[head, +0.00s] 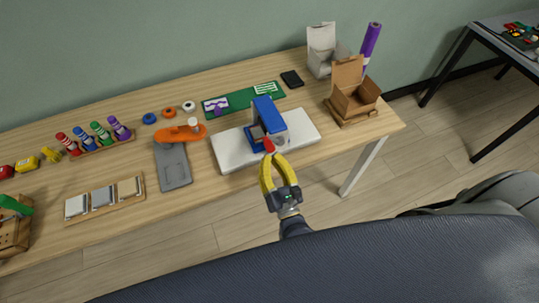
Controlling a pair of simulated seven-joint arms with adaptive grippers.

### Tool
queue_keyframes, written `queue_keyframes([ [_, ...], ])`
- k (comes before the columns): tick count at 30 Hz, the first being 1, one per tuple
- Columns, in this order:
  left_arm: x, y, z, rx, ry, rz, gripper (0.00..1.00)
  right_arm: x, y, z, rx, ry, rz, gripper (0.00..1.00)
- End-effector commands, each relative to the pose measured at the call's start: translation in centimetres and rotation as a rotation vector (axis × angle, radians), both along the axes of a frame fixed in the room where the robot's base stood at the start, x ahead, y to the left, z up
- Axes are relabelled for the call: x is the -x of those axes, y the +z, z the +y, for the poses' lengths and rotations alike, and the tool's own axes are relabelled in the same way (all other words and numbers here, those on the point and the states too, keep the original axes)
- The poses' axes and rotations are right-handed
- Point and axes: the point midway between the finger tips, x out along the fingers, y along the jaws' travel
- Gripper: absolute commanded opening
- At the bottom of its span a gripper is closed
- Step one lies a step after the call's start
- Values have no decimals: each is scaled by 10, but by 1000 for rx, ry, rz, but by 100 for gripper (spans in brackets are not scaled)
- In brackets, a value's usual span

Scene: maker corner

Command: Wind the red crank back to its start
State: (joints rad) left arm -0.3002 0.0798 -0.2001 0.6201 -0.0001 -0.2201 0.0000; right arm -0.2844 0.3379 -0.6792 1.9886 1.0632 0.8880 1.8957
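The red crank (268,145) is on the front of a blue device (269,112), which stands on a white board (229,149) near the table's right half. My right gripper (272,156) has yellow fingers and reaches in from the front. Its fingertips come together at the lower end of the crank and appear shut on it. The tips hide part of the crank, so its exact grip is small to see. My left gripper is not in view.
An orange tool (178,134) and a grey plate (173,168) lie left of the board. A green mat (240,100) lies behind it. An open cardboard box (354,98) stands at the right.

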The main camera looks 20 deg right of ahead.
Motion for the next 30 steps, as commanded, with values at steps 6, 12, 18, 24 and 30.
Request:
queue_keyframes([
  [6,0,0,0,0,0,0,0,34,-9,1,0,8,4,0],
  [12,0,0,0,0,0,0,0,61,-15,1,0,13,3,0],
  [18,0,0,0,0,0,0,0,78,-19,0,0,15,1,11],
  [24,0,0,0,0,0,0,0,100,-32,8,82,67,-40,34],
  [30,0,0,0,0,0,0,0,129,-35,2,155,43,-132,45],
])
